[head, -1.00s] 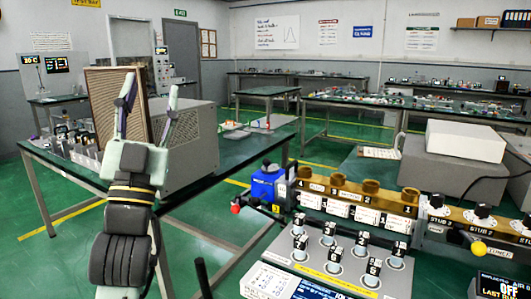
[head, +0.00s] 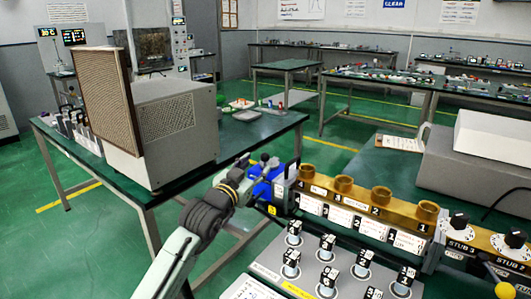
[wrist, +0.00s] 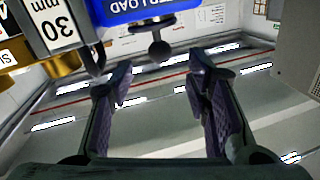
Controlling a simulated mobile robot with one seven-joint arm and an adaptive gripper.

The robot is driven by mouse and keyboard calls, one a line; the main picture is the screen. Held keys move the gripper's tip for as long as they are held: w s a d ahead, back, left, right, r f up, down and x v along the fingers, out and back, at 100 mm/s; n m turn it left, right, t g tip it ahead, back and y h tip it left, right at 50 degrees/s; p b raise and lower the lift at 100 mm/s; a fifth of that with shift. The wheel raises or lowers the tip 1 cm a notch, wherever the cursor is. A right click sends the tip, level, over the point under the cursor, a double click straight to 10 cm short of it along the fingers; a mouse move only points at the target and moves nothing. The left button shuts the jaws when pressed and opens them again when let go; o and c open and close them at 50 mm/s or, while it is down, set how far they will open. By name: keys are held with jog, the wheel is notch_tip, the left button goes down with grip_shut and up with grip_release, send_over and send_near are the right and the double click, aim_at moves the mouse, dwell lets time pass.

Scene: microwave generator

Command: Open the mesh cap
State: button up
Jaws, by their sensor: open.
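I cannot tell for certain which part is the mesh cap. A large brown mesh panel (head: 109,92) forms the front of the grey box (head: 178,130) on the left table. A blue load unit (head: 266,182) sits at the left end of the brass waveguide (head: 350,199). In the wrist view the blue unit (wrist: 135,8) appears upside down at the top, with a dark round knob (wrist: 160,50) on a stem below it. My gripper (head: 254,164) is beside the blue unit; its fingers (wrist: 158,77) are open and empty, with the knob just beyond and between them.
Numbered knobs (head: 327,252) stand on a panel in front of the waveguide. Open brass ports (head: 381,196) line its top. A stub section (head: 490,240) lies to the right, and a pale box (head: 495,137) behind it. Green floor is free between the tables.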

aim_at(263, 158)
jog(key=p+x, duration=0.2)
jog(key=x, duration=0.5)
jog(key=shift+w+d, duration=0.15)
jog(key=shift+c, duration=0.4)
grip_shut()
